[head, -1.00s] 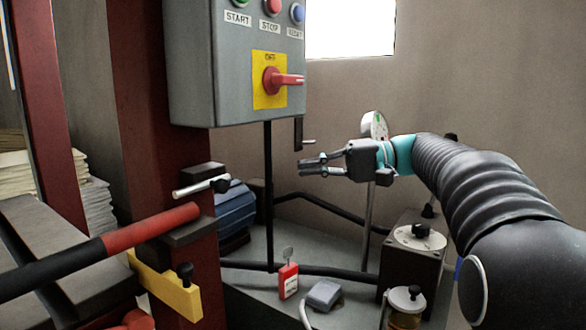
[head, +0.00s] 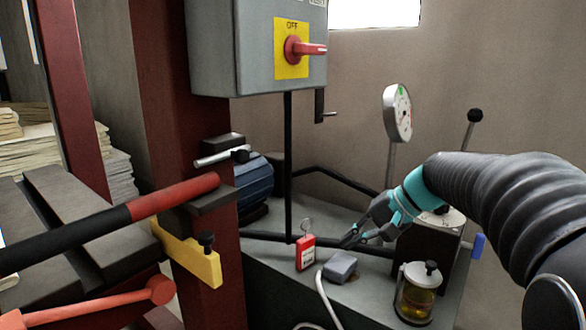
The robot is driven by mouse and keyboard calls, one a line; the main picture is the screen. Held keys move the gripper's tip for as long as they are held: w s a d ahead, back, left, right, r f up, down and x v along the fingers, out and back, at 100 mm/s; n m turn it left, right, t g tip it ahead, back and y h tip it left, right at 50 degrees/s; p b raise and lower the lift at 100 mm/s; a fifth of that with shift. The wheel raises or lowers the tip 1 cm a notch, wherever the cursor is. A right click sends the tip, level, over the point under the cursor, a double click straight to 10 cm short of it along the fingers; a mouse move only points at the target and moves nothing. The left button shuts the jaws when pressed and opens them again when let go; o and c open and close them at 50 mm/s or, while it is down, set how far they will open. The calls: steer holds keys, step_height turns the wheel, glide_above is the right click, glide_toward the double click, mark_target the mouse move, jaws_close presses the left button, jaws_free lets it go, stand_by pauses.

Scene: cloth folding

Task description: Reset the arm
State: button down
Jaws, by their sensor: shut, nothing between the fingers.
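My gripper (head: 352,240) is in the head view, right of centre, pointing down and to the left. It is shut and holds nothing. It hangs at the end of my black ribbed arm, which comes in from the right edge. The fingertips are to the right of a red padlock (head: 306,254) and just above a small grey block (head: 341,267) in the picture. I cannot tell how high they are above the bench.
A grey switch box (head: 235,45) with a red rotary handle (head: 303,49) at OFF hangs above. A dial gauge (head: 397,112) stands behind my gripper. A jar of yellow liquid (head: 418,290) sits front right. A red-tipped lever (head: 165,196) reaches across the left.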

steer(key=s+d+f+n+t+h, duration=0.1)
steer(key=s+f+n+h, duration=0.1)
steer(key=s, duration=0.9)
steer(key=s+d+f+n+t+h, duration=0.1)
steer(key=s+f+h, duration=0.4)
steer(key=s, duration=0.7)
steer(key=shift+s+d+f+n+t+h, duration=0.3)
steer(key=shift+d+n+h, duration=0.2)
steer(key=shift+d+n, duration=0.25)
